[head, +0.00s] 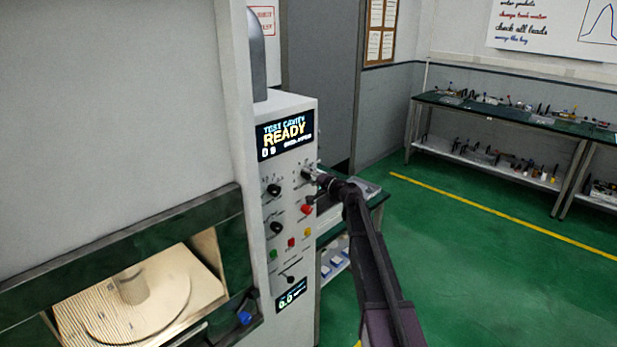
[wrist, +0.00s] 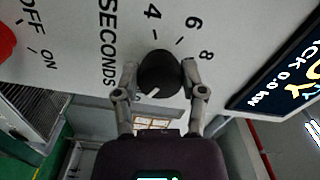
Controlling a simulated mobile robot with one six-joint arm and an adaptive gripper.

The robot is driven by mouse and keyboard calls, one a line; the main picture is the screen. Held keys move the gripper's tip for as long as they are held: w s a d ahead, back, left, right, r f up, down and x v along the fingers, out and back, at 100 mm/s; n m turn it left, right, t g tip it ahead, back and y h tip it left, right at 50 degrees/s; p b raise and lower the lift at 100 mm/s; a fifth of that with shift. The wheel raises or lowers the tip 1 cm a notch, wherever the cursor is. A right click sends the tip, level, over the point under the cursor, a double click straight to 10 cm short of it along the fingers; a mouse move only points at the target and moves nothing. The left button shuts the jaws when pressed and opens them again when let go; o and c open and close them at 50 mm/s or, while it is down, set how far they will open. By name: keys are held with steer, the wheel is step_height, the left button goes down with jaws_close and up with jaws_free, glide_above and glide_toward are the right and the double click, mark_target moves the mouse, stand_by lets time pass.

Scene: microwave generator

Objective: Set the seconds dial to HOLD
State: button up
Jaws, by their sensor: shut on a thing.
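The seconds dial (wrist: 160,74) is a round black knob on the pale panel, beside the printed word SECONDS. The numbers 4, 6 and 8 show around it in the wrist view. A short white mark on the knob points to the lower left of that view, away from these numbers. No HOLD label can be read. My gripper (wrist: 161,78) is shut on the dial, one finger on each side. In the head view my gripper (head: 311,175) is at the panel's upper right and mostly hides the dial.
The control panel's display (head: 285,134) reads READY. Two other black knobs (head: 274,190) sit left of my gripper, and a red knob (head: 306,209) sits just below it. Lower buttons are coloured. An open lit cavity (head: 205,285) lies left.

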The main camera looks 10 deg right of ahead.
steer(key=o, duration=1.2)
steer(key=shift+c, duration=0.2)
steer(key=shift+s, duration=0.1)
steer(key=v, duration=1.1)
steer(key=shift+s+d, duration=0.3)
steer(key=shift+a, duration=0.1)
